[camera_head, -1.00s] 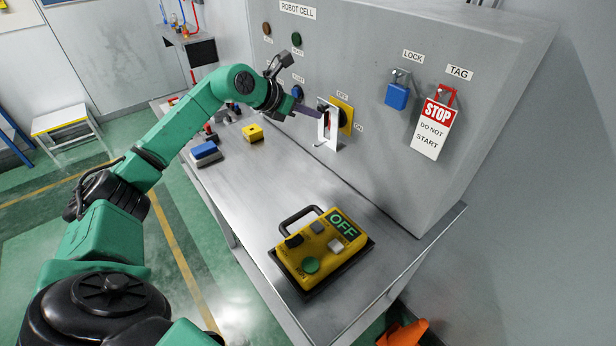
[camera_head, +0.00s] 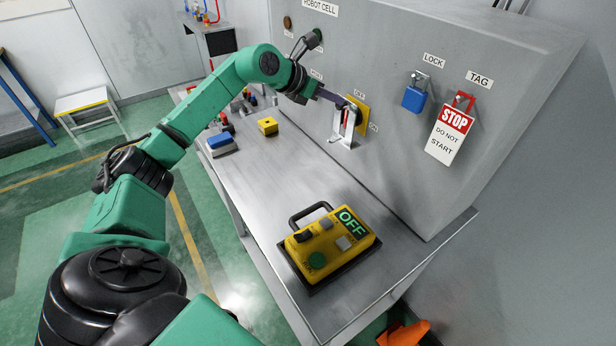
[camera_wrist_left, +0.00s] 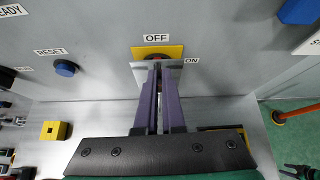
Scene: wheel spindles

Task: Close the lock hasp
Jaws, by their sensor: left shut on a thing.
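The lock hasp (camera_head: 346,128) is a bright metal plate standing out from the grey cabinet, in front of the yellow switch plate (camera_head: 364,113). In the left wrist view the hasp (camera_wrist_left: 142,77) lies at the fingertips, below the yellow plate (camera_wrist_left: 170,50) and a partly hidden red switch part. My left gripper (camera_head: 350,106) reaches in from the left with its long purple fingers at the hasp. It is shut on the hasp; in the left wrist view the fingers (camera_wrist_left: 158,72) are close together. The exact contact is hard to see. My right gripper is not in view.
A blue padlock (camera_head: 413,98) and a red-and-white STOP tag (camera_head: 450,134) hang on the cabinet to the right. A yellow control box (camera_head: 330,243) lies on the metal bench. A small yellow block (camera_head: 267,126) and a blue-topped block (camera_head: 220,143) are further back. The mid-bench is clear.

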